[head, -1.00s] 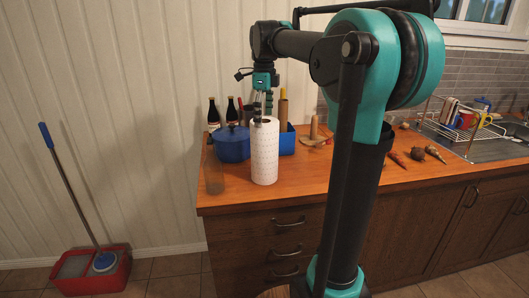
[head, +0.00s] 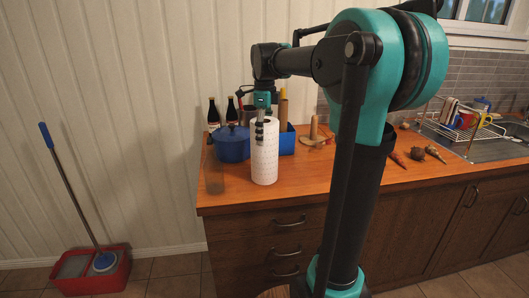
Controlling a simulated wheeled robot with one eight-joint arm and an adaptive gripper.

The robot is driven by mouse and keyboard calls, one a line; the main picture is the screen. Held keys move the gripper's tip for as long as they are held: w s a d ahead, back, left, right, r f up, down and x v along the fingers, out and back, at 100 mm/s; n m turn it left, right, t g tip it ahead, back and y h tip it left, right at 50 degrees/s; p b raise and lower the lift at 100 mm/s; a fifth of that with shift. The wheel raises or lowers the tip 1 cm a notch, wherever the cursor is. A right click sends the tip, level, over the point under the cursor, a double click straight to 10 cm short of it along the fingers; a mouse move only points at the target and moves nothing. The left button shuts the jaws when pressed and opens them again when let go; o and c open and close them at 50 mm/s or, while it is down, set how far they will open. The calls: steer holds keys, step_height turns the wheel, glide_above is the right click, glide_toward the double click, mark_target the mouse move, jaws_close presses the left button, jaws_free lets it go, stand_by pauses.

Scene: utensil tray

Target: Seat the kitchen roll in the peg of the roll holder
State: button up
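The white kitchen roll (head: 265,160) stands upright on the wooden counter, near its front left. My gripper (head: 262,130) points down at the top of the roll. One dark finger shows in front of the roll's upper left side. The other finger is not clearly visible, so I cannot tell whether the gripper is open or shut on the roll. What looks like the roll holder, an upright wooden peg (head: 314,127) on a low base, stands further back to the right, and no roll is on it.
A blue pot (head: 231,146) stands close to the roll's left, with dark bottles (head: 213,110) behind. A blue box (head: 288,141) holding utensils is behind the roll, between it and the peg. A translucent brownish object (head: 214,175) is at the counter's left edge. Vegetables (head: 417,153) lie further right.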

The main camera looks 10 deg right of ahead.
steer(key=c, duration=0.9)
